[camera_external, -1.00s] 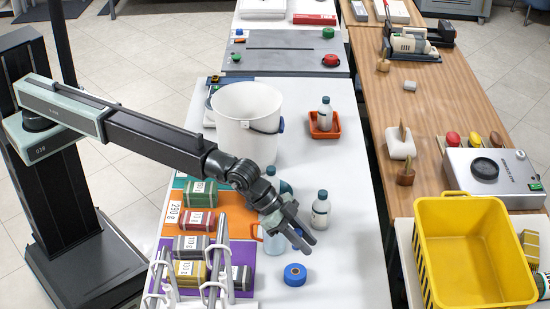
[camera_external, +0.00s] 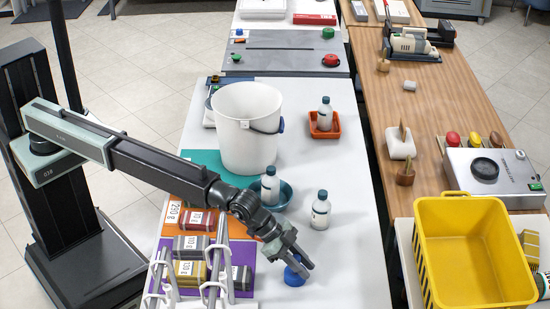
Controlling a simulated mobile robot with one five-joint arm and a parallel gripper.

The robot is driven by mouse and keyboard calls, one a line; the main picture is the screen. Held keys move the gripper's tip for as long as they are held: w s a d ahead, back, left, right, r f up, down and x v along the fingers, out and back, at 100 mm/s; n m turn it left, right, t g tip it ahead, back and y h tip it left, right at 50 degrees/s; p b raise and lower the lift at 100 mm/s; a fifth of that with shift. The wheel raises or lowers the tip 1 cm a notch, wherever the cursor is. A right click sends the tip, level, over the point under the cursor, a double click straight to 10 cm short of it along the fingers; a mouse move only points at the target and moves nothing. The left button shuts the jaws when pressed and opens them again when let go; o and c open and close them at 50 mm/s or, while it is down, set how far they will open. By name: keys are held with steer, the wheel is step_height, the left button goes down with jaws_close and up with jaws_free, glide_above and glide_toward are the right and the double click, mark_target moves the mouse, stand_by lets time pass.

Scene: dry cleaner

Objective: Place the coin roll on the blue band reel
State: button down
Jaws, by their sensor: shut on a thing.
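The blue band reel (camera_external: 293,279) lies flat on the white table near its front. My gripper (camera_external: 301,268) is right over it, pointing down and to the right, and its fingers hide part of the reel. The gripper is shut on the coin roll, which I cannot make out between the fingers. I cannot tell whether the roll touches the reel.
A white bucket (camera_external: 247,150) stands behind my arm. A bottle (camera_external: 320,211) stands to the right; another (camera_external: 269,186) is at a teal bowl (camera_external: 286,193). A wire rack (camera_external: 213,283) and labelled bundles (camera_external: 192,246) are left. Table right of the reel is clear.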

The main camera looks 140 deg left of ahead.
steer(key=shift+f, duration=0.1)
steer(key=c, duration=1.2)
jaws_free()
steer(key=shift+r, duration=0.4)
steer(key=p+v, duration=0.8)
steer(key=v, duration=0.4)
steer(key=shift+p, duration=0.3)
steer(key=shift+f, duration=0.15)
